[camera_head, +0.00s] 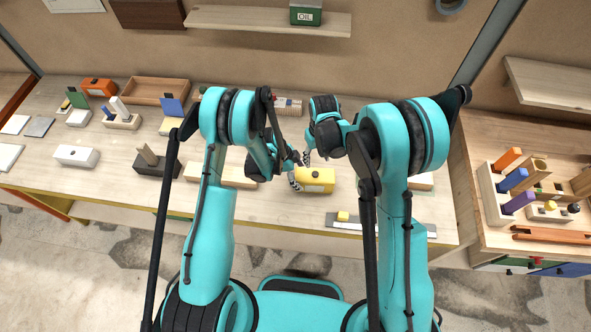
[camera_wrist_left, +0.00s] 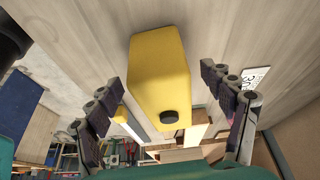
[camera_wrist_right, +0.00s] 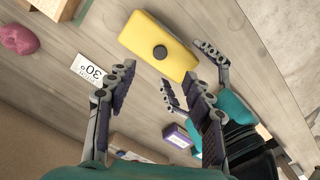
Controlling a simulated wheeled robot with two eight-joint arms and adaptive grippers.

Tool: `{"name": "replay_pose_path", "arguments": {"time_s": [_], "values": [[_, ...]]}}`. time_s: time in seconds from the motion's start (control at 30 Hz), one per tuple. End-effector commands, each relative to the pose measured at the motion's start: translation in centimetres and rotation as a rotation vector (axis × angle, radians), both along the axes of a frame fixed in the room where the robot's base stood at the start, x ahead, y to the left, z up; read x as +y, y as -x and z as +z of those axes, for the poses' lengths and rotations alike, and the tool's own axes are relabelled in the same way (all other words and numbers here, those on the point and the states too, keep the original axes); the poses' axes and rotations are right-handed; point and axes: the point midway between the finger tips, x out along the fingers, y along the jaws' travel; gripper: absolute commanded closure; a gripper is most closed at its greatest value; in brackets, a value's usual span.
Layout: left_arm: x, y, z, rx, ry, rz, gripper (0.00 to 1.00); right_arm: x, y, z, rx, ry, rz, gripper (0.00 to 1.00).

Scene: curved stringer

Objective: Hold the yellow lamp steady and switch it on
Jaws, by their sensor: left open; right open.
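The yellow lamp (camera_head: 315,181), a block with cut corners, rests on the workbench. Its round dark button shows in the left wrist view (camera_wrist_left: 169,117) and the right wrist view (camera_wrist_right: 160,52). My left gripper (camera_head: 293,172) is open at the lamp's left end. In the left wrist view its fingers stand on either side of the lamp (camera_wrist_left: 158,70), with gaps visible. My right gripper (camera_head: 308,157) is open and empty behind the lamp. In the right wrist view its fingers point toward the lamp (camera_wrist_right: 155,38) and stand apart from it. Contact is hard to judge in the head view.
A card marked 30 (camera_wrist_right: 88,70) and a purple box (camera_wrist_right: 177,136) lie near the lamp. A ruler-like strip (camera_head: 400,229) with a yellow cube (camera_head: 343,216) is at the front edge. A wooden tray (camera_head: 172,84) and several blocks stand left.

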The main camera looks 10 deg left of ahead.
Motion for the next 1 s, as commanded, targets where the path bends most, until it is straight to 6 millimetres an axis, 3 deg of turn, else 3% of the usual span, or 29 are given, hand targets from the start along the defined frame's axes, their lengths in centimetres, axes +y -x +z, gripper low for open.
{"name": "replay_pose_path", "arguments": {"time_s": [0.33, 0.37, 0.63, 0.67, 0.83, 1.0], "values": [[-0.19, 0.00, -0.44, 0.000, 0.000, 0.001, 0.19, 0.00, 0.00, 0.01, 0.000, 0.000, 0.000, 0.48], [-0.18, 0.00, -0.44, 0.000, 0.000, 0.001, 0.24, 0.00, 0.00, 0.01, 0.000, 0.000, 0.000, 0.48], [-0.19, -0.01, -0.43, 0.000, 0.000, 0.000, 0.95, 0.00, 0.00, 0.00, 0.000, 0.000, 0.000, 0.48], [-0.19, -0.01, -0.43, 0.000, 0.000, 0.000, 0.96, 0.00, 0.00, 0.00, 0.000, 0.000, 0.000, 0.54], [-0.18, -0.02, -0.42, 0.000, 0.000, 0.000, 0.96, 0.00, 0.00, 0.00, 0.000, 0.000, 0.000, 0.98], [-0.18, -0.02, -0.42, -0.001, 0.000, 0.000, 0.96, 0.00, 0.00, 0.00, 0.000, 0.000, 0.000, 1.00]]}}
